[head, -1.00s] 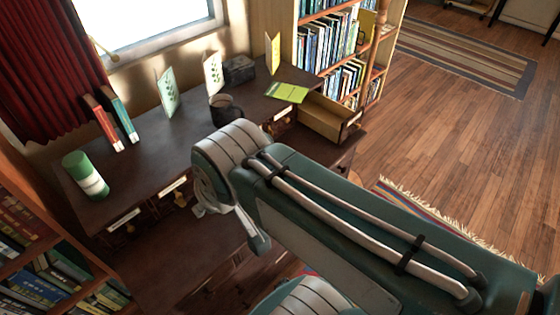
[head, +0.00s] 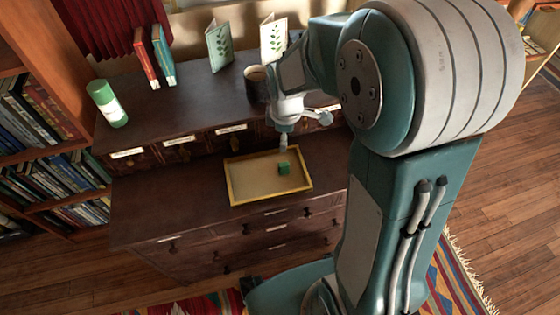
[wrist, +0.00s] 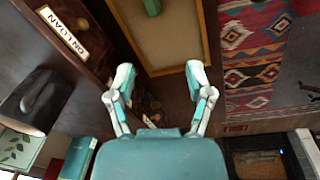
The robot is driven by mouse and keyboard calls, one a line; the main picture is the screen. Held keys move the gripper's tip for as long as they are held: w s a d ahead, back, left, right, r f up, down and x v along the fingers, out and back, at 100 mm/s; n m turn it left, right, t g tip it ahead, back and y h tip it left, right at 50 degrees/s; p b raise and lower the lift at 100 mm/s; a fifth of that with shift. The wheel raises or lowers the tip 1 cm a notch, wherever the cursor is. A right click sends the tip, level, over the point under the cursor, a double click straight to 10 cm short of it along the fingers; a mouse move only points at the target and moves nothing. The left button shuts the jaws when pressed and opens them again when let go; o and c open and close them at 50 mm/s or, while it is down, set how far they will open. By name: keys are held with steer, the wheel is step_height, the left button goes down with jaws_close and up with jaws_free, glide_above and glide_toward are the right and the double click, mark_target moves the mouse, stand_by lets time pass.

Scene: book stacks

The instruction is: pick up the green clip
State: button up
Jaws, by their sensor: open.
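The green clip (head: 284,168) is a small green block-like thing lying in the right part of a shallow yellow-rimmed tray (head: 250,183). In the wrist view the green clip (wrist: 152,6) shows at the top edge, partly cut off, in the tray (wrist: 170,40). My gripper (head: 284,143) hangs just behind the clip, near the tray's back edge. In the wrist view my gripper (wrist: 160,75) has its two fingers spread wide with nothing between them. The clip lies beyond the fingertips, apart from them.
The tray lies on the lower desk top (head: 165,205), with bare wood to its left. Behind it rises a ledge with small labelled drawers (head: 180,142). On the ledge stand a dark mug (head: 256,88), a green-and-white cylinder (head: 107,104), two books (head: 154,55) and cards (head: 219,46).

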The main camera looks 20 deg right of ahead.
mark_target(284, 164)
steer(key=f+n, duration=0.1)
steer(key=f, duration=0.3)
steer(key=w+f+n, duration=0.1)
steer(key=f, duration=0.3)
steer(key=w+d+f+n+g, duration=0.1)
steer(key=f, duration=0.3)
steer(key=shift+w+f, duration=0.1)
steer(key=shift+f, duration=0.05)
steer(key=shift+d+f, duration=0.25)
steer(key=shift+f, duration=0.35)
steer(key=f, duration=0.5)
steer(key=shift+w+a, duration=0.3)
steer(key=shift+w, duration=0.1)
steer(key=shift+d+r, duration=0.1)
steer(key=shift+d, duration=0.05)
steer(key=c, duration=0.9)
